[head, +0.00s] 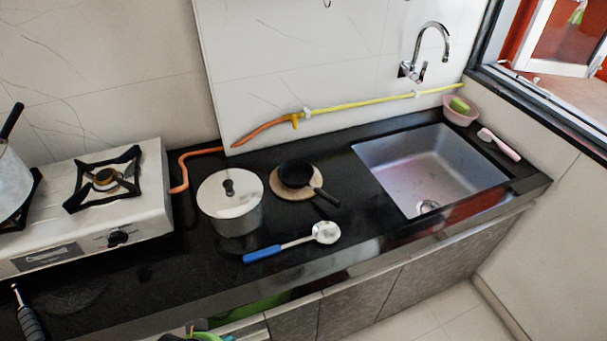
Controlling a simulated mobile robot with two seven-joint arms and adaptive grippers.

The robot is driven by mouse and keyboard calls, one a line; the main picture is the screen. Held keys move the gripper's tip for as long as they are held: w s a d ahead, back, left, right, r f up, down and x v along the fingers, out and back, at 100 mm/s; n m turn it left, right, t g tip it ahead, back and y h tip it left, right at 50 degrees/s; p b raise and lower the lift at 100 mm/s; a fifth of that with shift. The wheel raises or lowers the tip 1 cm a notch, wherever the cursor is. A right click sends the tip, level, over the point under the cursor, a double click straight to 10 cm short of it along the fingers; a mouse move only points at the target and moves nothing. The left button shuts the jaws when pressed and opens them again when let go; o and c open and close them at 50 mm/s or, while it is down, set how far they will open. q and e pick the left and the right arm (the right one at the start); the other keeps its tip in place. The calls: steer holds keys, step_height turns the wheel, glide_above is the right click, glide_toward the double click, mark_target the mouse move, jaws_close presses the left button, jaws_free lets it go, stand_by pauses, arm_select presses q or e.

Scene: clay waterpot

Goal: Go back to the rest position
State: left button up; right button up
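Neither of my grippers shows in the head view, and no part of my arms can be made out. No clay waterpot is in view. The black counter (330,265) holds a lidded metal pot (236,220), with its white lid on. To the right of the pot, a small black pan (296,174) sits on a round wooden board (283,189). A ladle with a blue handle (262,254) lies in front of them.
A gas stove (150,190) stands at left, with a partly cut-off pot (12,170) on it. A steel sink (430,170) is at right under a tap (444,42). A pink bowl (460,117) and brush (500,145) lie by the sink. The counter's front edge runs below.

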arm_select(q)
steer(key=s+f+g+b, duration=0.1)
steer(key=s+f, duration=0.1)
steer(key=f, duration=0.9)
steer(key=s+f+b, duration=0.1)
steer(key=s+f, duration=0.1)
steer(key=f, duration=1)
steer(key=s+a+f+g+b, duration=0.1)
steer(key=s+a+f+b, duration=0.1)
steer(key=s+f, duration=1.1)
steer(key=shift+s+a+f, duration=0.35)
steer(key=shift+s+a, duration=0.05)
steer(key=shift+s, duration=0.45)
